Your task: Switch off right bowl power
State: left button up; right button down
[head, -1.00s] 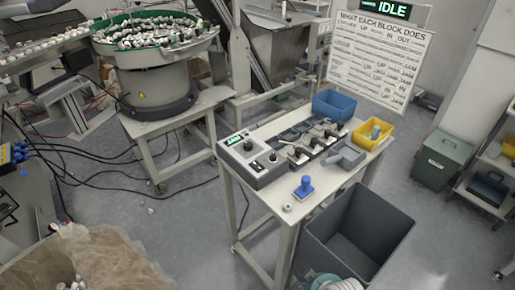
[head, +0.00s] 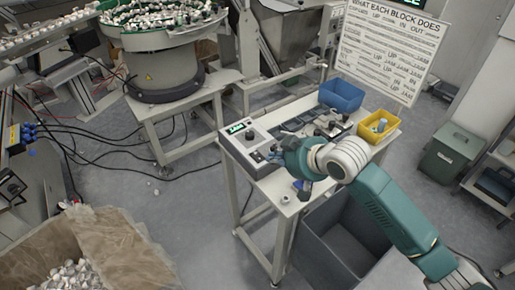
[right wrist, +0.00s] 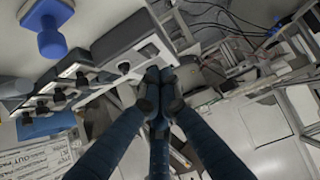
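The grey control box (head: 238,146) with a lit green display and dark knobs stands at the left end of the white bench. Which of its controls is the right bowl power cannot be read. My right gripper (head: 273,158) is over the bench at the box's right end, hiding part of the controls there. In the right wrist view, the fingertips of my right gripper (right wrist: 158,76) are together with nothing visible between them, in front of the box's pale face (right wrist: 146,52) and a dark knob. Contact cannot be told. My left gripper is not in view.
A blue bin (head: 341,96) and a yellow bin (head: 368,134) stand at the bench's far end. A dark grey open crate (head: 345,262) stands below its right side. The bowl feeder (head: 165,82) is behind, left. A blue-handled block (right wrist: 52,42) shows in the right wrist view.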

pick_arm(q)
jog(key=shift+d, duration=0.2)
pick_arm(e)
jog(key=w+r, duration=0.1)
jog(key=r, duration=0.1)
jog(key=w+r, duration=0.1)
jog(key=r, duration=0.1)
jog(key=shift+w, duration=0.35)
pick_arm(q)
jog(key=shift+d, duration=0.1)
pick_arm(e)
jog(key=shift+d, duration=0.1)
jog(key=shift+w+f, duration=0.1)
jog(key=shift+w, duration=0.05)
jog(key=p, duration=0.2)
send_over(257, 157)
jog(key=f, duration=0.3)
jog(key=s+f, duration=0.1)
jog(key=f, duration=0.1)
jog(key=shift+d+f, duration=0.15)
jog(key=shift+d, duration=0.25)
jog(key=f, duration=0.2)
jog(key=w+f, duration=0.1)
jog(key=shift+a+f, duration=0.25)
jog(key=shift+a, duration=0.05)
jog(key=shift+f, duration=0.6)
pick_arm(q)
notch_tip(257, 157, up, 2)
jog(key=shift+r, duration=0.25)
